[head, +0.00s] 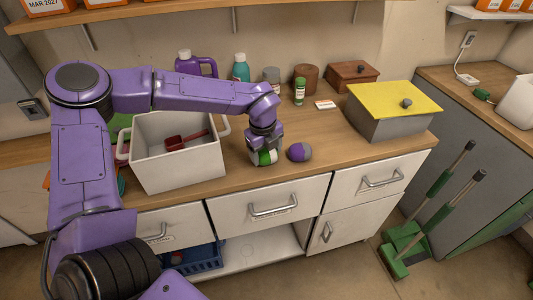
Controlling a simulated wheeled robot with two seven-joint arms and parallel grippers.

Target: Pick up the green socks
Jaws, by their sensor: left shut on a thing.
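The green socks (265,158), a rolled green and white bundle, are at the counter's front part, right of the white tub. My left gripper (263,146) points down over them and is shut on them; its fingers partly hide the bundle. I cannot tell whether the bundle still touches the counter. A purple and grey sock bundle (299,152) lies just to the right, apart from the gripper. My right gripper is not in view.
A white tub (180,177) holding a red scoop (188,140) stands at left. Bottles, jars and a brown box (353,74) line the back. A grey box with a yellow lid (388,112) stands at right. Counter between them is mostly clear.

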